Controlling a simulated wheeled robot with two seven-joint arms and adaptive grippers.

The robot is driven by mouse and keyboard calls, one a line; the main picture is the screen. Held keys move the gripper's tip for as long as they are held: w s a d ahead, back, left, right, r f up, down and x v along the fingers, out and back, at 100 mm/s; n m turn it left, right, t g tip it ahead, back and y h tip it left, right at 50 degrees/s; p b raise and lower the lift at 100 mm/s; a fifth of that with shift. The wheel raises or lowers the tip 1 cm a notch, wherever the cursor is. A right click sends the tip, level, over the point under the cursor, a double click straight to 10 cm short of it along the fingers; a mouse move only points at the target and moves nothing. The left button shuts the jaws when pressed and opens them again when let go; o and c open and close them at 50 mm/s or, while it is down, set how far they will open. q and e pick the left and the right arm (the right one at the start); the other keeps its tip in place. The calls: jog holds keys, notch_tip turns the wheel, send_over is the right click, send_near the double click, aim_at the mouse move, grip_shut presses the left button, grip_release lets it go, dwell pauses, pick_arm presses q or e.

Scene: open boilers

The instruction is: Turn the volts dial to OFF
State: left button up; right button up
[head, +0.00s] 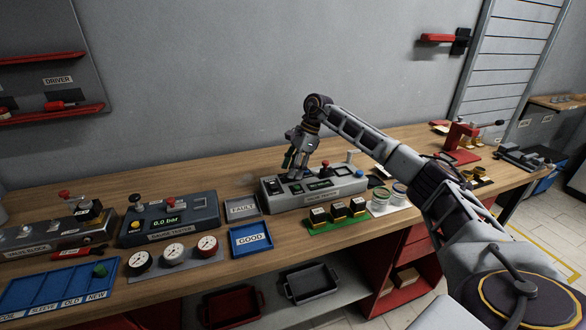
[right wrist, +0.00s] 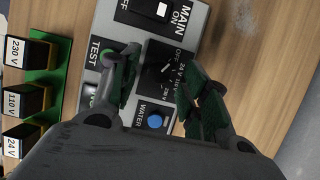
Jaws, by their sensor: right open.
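The grey test box (head: 283,204) stands on the wooden bench. In the right wrist view, its black volts dial (right wrist: 166,68) sits on a dark plate marked OFF, 24 V, 110 V and 230 V. A small white pointer mark shows on the dial; I cannot tell which label it points at. My right gripper (right wrist: 165,85) is open just over the dial, one dark green finger on each side of it. It also shows above the box in the head view (head: 297,158). Whether the fingers touch the dial is unclear. My left gripper is out of view.
A MAIN switch (right wrist: 158,10) and a blue WATER button (right wrist: 154,121) flank the dial plate. A green tray (right wrist: 72,62) with blocks marked 230 V, 110 V and 24 V lies beside the box. A gauge tester (head: 168,232) stands further left.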

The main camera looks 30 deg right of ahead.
jog(key=v, duration=1.2)
dwell(0.3)
jog(key=shift+f, duration=0.1)
dwell(0.5)
